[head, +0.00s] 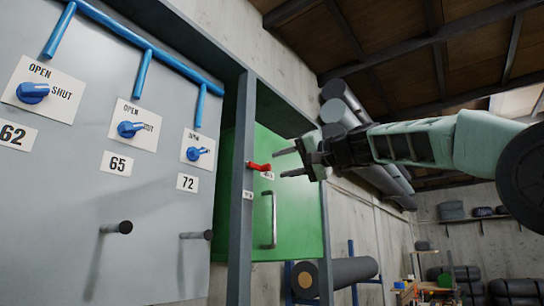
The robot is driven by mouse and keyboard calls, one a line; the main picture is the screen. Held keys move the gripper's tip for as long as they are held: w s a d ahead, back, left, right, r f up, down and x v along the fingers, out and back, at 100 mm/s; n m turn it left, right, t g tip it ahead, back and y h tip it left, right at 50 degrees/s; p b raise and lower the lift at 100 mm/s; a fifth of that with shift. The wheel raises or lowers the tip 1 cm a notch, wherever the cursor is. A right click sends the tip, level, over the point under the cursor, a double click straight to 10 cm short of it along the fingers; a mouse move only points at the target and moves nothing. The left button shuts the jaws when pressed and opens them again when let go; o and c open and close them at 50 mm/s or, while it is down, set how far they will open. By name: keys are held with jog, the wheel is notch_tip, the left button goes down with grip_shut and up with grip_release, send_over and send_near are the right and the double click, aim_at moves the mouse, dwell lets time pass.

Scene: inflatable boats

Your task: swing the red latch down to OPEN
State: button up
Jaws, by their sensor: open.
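The red latch (259,166) is a small red handle on the left side of a green door (290,205). It lies roughly level, its free end pointing right. A small white label (267,175) sits just below that end; its text is too small to read. My gripper (281,163) comes in from the right with its two dark fingers apart and empty. In the picture the fingertips are just right of the latch's free end. I cannot tell the gap in depth, but no grip on the latch shows.
A vertical metal handle (270,220) is on the green door below the latch. A grey post (240,190) stands left of the door. Further left, a grey panel (165,215) carries blue valves (131,129) and protruding pegs (117,228). Rolled material (335,276) lies low behind.

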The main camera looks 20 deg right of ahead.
aim_at(270, 167)
jog(key=shift+p+x, duration=0.95)
jog(key=shift+x, duration=1.35)
grip_shut()
